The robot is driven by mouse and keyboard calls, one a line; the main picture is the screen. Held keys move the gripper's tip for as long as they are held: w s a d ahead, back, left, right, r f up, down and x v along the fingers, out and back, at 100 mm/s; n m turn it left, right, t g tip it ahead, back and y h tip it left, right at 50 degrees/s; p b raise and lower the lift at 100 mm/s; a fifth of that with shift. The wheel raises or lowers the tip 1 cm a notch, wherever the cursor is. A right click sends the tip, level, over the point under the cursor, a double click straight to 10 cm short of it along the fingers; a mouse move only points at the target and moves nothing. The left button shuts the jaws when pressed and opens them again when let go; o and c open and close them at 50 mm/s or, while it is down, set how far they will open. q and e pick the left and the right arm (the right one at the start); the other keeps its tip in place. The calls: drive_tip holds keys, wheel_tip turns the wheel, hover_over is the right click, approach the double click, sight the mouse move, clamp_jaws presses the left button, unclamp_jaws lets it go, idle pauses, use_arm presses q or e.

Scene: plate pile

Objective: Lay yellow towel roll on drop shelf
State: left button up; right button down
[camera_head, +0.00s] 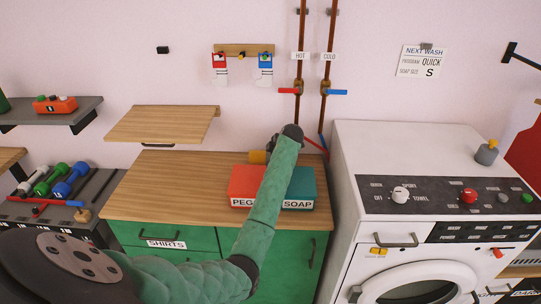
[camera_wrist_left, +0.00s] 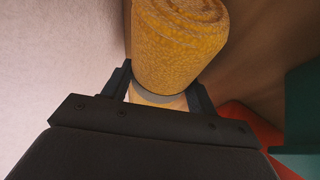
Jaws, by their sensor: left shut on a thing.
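The yellow towel roll (camera_head: 257,157) shows as a small yellow-orange piece beside my left gripper (camera_head: 271,148), above the wooden cabinet top. In the left wrist view the roll (camera_wrist_left: 178,45) is large, with its spiral end at the top of the picture. The two dark fingers of my left gripper (camera_wrist_left: 160,92) are shut on its lower end, around a pale grey band. The wooden shelf (camera_head: 160,124), which I take for the drop shelf, is on the wall left of the roll. Its top is bare. My right gripper is not in view.
A red PEG bin (camera_head: 245,182) and a teal SOAP bin (camera_head: 302,185) stand on the cabinet top (camera_head: 150,190) below my left arm. Red and blue pipe valves (camera_head: 290,90) are behind. A white washing machine (camera_head: 400,145) stands at right. The cabinet top's left part is clear.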

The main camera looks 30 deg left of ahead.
use_arm(q)
drive_tip(key=shift+f, duration=0.1)
drive_tip(key=shift+f, duration=0.15)
drive_tip(key=o, duration=1.1)
